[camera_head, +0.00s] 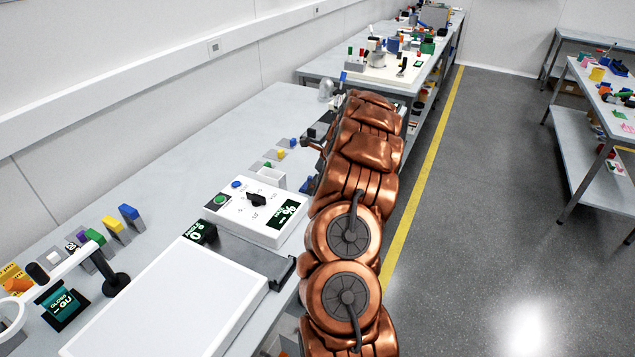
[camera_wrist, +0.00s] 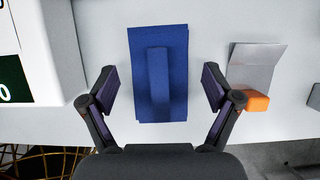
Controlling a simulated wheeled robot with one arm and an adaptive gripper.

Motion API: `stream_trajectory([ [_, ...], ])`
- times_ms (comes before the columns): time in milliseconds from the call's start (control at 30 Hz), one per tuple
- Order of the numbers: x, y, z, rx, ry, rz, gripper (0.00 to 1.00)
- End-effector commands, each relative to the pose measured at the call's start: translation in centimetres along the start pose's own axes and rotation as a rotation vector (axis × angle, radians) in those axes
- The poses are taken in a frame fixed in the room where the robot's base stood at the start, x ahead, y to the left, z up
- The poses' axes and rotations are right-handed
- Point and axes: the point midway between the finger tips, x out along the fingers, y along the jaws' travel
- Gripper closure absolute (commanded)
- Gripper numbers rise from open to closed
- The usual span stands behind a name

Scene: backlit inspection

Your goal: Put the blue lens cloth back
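The blue lens cloth (camera_wrist: 176,95) lies flat on the pale bench top in the wrist view, with a raised blue strip (camera_wrist: 158,80) along its middle. My gripper (camera_wrist: 160,85) is open, one finger on either side of the cloth. The fingers look apart from the cloth, and nothing is held. The height of the fingertips above the bench is hard to tell. In the head view my copper arm reaches along the bench and mostly hides the gripper; I cannot make out the cloth there with certainty.
A white box with a dial (camera_head: 258,200) and green display stands beside the arm; its edge shows left of the cloth. A grey holder (camera_wrist: 255,65) with an orange block (camera_wrist: 256,101) is to the right. A white light panel (camera_head: 165,305) lies nearer. Small coloured blocks line the bench.

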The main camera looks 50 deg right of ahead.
Motion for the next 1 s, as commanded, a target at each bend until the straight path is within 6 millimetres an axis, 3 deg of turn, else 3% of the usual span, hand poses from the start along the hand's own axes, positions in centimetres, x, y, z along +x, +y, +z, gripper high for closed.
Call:
stream_trajectory([
  [300,-0.1,0.0,0.0,0.000,0.000,-0.001,0.09],
  [467,-1.2,-0.1,0.1,-0.001,-0.002,-0.003,0.09],
  [1000,-10.4,-0.1,0.1,-0.001,-0.001,-0.005,0.09],
])
